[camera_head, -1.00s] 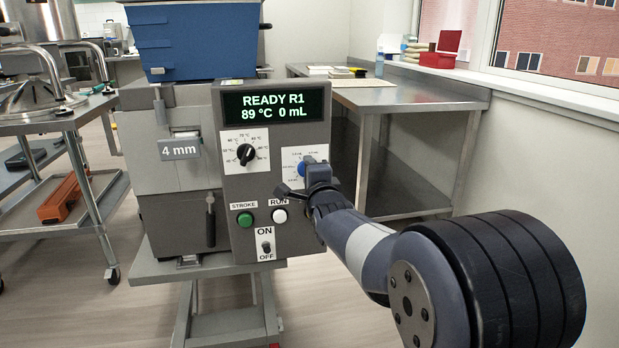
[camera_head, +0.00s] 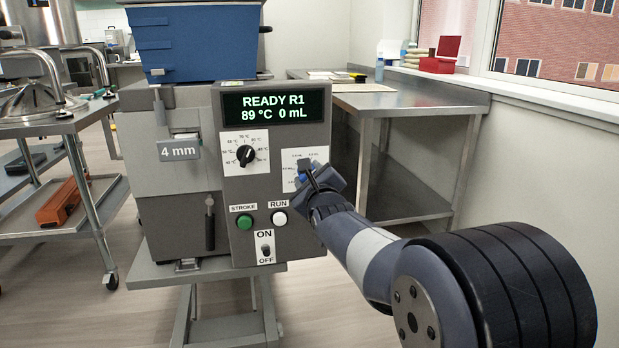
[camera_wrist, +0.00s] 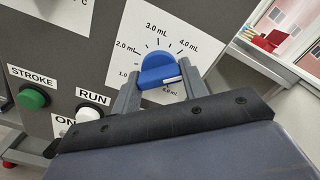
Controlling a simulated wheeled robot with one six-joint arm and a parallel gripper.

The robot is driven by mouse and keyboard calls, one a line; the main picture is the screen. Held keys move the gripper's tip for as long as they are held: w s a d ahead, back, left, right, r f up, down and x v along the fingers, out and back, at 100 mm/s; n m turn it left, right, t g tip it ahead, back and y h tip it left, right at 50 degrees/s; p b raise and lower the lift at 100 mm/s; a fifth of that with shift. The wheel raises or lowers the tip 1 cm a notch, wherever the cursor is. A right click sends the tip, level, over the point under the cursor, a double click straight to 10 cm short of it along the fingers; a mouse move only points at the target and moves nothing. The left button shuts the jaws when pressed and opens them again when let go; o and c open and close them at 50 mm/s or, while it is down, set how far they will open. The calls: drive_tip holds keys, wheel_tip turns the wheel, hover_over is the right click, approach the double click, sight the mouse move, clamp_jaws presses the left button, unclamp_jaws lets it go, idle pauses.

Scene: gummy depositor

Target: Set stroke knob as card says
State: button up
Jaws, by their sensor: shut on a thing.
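The blue stroke knob (camera_wrist: 157,67) sits on a white dial plate (camera_wrist: 142,31) marked in mL. Its white pointer line faces right, towards the space between the 4.0 mL mark and the lowest right label, which is too small to read surely. My gripper (camera_wrist: 160,85) is shut on the knob, one finger on each side. In the head view my gripper (camera_head: 312,176) is rolled at an angle and hides most of the knob and part of the dial plate (camera_head: 318,155). No card with a setting is readable in these views.
The display (camera_head: 276,106) reads READY R1, 89 °C, 0 mL. The temperature knob (camera_head: 245,155), green STROKE button (camera_head: 244,222), white RUN button (camera_head: 279,218) and ON/OFF switch (camera_head: 266,250) are close by. A steel table (camera_head: 420,100) stands behind at right.

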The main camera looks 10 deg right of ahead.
drive_tip(key=shift+m, duration=0.6)
drive_tip(key=o, duration=1)
drive_tip(key=shift+s, duration=0.1)
drive_tip(key=s+p, duration=0.2)
drive_tip(key=s, duration=0.8)
drive_tip(key=shift+s, duration=0.3)
drive_tip(key=shift+w, duration=0.1)
